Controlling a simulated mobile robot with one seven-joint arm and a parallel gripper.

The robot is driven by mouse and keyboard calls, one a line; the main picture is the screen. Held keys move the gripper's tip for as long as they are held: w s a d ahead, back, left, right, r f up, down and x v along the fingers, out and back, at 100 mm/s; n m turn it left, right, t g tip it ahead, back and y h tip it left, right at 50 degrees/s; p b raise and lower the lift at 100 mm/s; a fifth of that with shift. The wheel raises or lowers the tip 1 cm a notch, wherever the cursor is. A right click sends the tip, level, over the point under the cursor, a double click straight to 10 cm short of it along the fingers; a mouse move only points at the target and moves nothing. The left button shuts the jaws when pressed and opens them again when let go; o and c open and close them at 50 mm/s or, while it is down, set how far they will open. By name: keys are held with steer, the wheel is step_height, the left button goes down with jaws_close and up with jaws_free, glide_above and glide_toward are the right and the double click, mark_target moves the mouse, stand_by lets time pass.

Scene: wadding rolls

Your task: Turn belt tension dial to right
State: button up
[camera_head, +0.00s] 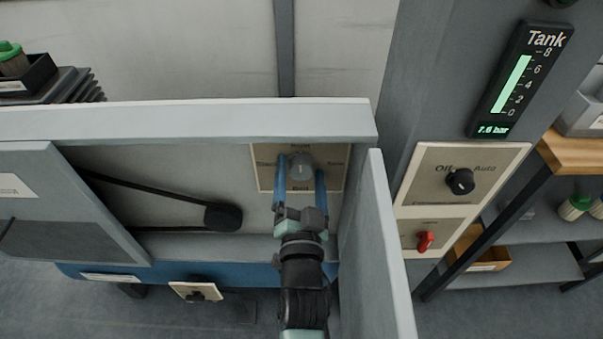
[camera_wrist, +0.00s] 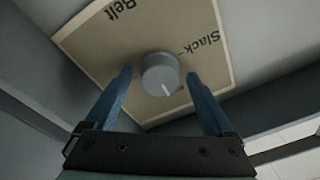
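The belt tension dial (camera_head: 301,166) is a round grey knob on a beige plate (camera_head: 263,180) on the back wall inside the open cabinet. In the wrist view the dial (camera_wrist: 160,75) carries a white pointer line, and the plate (camera_wrist: 90,42) reads "Belt" and "Slack". My gripper (camera_head: 301,172) is open, with its two blue fingers spread on either side of the dial. In the wrist view the gripper (camera_wrist: 158,82) shows gaps between the fingers and the knob. Part of the plate's lettering is hidden or too small to read.
The cabinet's open door (camera_head: 378,250) stands close to the right of my arm. A black belt on a pulley (camera_head: 223,216) is to the left inside. The cabinet's top edge (camera_head: 190,119) runs above. A panel with a black switch (camera_head: 460,181) and a red switch (camera_head: 425,241) stands further right.

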steer(key=s+f, duration=0.1)
steer(key=s, duration=1.2)
steer(key=shift+f, duration=0.15)
stand_by(0.5)
